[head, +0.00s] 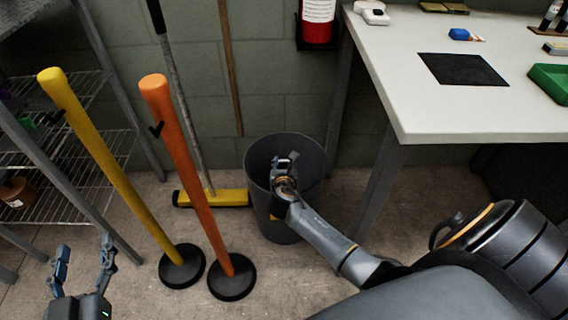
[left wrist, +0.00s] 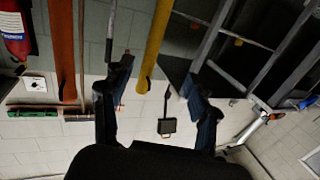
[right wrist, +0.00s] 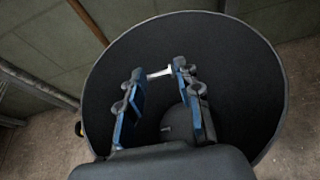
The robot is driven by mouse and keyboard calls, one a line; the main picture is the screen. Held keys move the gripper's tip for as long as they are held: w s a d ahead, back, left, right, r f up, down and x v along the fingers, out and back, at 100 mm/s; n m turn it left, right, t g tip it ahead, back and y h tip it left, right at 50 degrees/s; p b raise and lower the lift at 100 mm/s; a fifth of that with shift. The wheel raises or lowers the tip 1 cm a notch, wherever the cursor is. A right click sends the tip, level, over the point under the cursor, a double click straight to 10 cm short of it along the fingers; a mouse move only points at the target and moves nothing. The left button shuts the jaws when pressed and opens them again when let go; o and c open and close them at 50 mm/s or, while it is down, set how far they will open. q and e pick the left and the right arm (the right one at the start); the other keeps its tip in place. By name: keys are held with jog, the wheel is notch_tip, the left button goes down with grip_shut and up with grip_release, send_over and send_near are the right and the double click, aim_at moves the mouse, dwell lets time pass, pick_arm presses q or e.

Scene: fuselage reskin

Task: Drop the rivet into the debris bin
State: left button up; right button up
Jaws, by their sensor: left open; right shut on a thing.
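The debris bin (head: 258,160) is a dark grey round bin on the floor against the wall. In the right wrist view its wide mouth and inner wall (right wrist: 235,70) surround my fingers. My right gripper (head: 287,162) is over the bin's mouth, pointing down into it. In the right wrist view my right gripper (right wrist: 158,80) is shut on the rivet (right wrist: 159,73), a small pale metal pin held crosswise between the fingertips. The rivet is too small to make out in the head view. My left gripper (head: 84,257) is open and empty at the lower left; it also shows in the left wrist view (left wrist: 157,80).
An orange post (head: 185,170) and a yellow post (head: 105,155) on round black bases stand left of the bin. A yellow broom (head: 220,197) leans behind them. A white-topped workbench (head: 420,110) is at the right, wire shelving (head: 65,170) at the left.

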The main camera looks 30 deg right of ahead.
pick_arm(q)
jog(key=shift+w+d+r+t+h, duration=0.15)
jog(key=shift+r+t, duration=0.15)
jog(key=shift+r, duration=0.25)
jog(key=shift+s+d+r+t+h, duration=0.15)
jog(key=shift+r+t, duration=0.15)
jog(key=shift+r, duration=0.25)
pick_arm(e)
jog(key=shift+f, duration=0.25)
pick_arm(q)
jog(key=shift+w+a, duration=0.1)
pick_arm(e)
jog(key=o, duration=0.8)
jog(key=shift+s, duration=0.1)
jog(key=v, duration=1.2)
